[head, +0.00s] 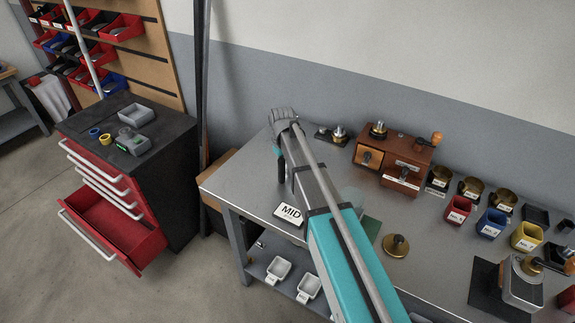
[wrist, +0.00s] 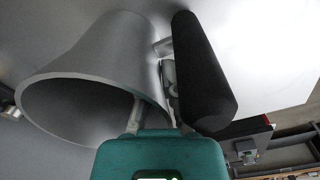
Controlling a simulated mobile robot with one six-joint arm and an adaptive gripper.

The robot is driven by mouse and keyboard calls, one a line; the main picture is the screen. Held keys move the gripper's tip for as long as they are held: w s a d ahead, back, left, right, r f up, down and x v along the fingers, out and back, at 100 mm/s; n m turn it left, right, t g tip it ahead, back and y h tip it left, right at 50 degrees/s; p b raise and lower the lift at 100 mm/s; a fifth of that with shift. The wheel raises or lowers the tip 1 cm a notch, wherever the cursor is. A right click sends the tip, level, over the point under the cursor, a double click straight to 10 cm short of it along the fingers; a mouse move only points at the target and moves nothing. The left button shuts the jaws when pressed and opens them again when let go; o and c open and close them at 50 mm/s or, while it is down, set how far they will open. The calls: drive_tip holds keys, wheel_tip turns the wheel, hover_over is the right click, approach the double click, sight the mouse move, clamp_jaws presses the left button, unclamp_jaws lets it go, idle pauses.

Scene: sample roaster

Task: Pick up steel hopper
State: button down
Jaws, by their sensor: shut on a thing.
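The steel hopper (wrist: 75,75) is a grey flared cone in the left half of the wrist view, its wide mouth facing lower left. A black cylindrical handle (wrist: 205,75) stands beside its wall, joined by a small bracket. My gripper (wrist: 168,85) is shut on the hopper at the handle, with pale finger parts between handle and cone. The exact finger contact is partly hidden.
A wooden box with a knob (head: 395,160) stands at the table's back. Red (head: 457,210), blue (head: 491,223) and yellow (head: 526,236) cups stand to the right. A MID card (head: 290,212) lies near the left edge. A red drawer cabinet (head: 110,215) with an open drawer stands left.

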drive_tip(key=shift+r, duration=0.1)
idle(0.3)
wheel_tip(320, 180, up, 3)
drive_tip(key=p, duration=0.3)
drive_tip(key=s+a+r+p, duration=0.2)
drive_tip(key=s+r+p, duration=0.3)
drive_tip(key=s, duration=0.1)
drive_tip(key=s+a+r+p, duration=0.3)
drive_tip(key=s+r+p, duration=0.1)
drive_tip(key=s, duration=0.3)
drive_tip(key=shift+a+r+p, duration=0.25)
drive_tip(key=shift+r+p, duration=0.1)
drive_tip(key=shift+p, duration=0.2)
drive_tip(key=shift+w, duration=0.1)
idle(0.3)
